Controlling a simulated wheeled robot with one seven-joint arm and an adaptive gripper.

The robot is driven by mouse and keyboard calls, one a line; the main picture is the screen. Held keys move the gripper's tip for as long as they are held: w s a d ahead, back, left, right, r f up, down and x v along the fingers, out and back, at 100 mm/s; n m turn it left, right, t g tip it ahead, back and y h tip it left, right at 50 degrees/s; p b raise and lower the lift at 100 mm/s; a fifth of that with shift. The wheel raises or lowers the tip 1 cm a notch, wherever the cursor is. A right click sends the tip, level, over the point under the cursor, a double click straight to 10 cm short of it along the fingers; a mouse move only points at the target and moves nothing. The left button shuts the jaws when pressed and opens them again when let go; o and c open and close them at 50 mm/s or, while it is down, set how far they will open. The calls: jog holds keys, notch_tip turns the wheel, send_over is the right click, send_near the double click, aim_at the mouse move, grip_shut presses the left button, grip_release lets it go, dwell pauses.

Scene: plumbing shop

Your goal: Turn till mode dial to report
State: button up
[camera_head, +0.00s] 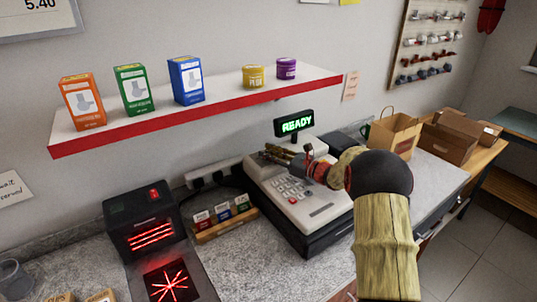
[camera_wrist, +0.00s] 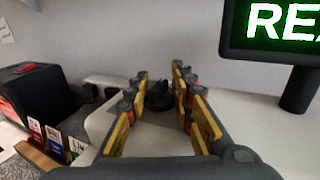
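The till (camera_head: 292,208) is a pale cash register on the counter, with a keypad and a display on a post (camera_head: 294,123) that reads "READY" in green. The display also shows at the upper right of the wrist view (camera_wrist: 285,28). My gripper (camera_head: 272,153) is over the back left of the till's top. In the wrist view my gripper (camera_wrist: 160,88) is open, its yellow-and-grey fingers on either side of a small dark dial (camera_wrist: 158,97). I cannot tell whether the fingers touch the dial. Its mode markings are not readable, and in the head view my gripper hides it.
A black scanner box (camera_head: 145,222) with red lights and a small card rack (camera_head: 225,220) stand left of the till. A red-edged shelf (camera_head: 200,113) with boxes and tins is above. A paper bag (camera_head: 395,133) and cardboard boxes (camera_head: 450,140) are at right.

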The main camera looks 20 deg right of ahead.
jog(key=shift+a+f, duration=0.15)
jog(key=shift+f, duration=0.05)
grip_shut()
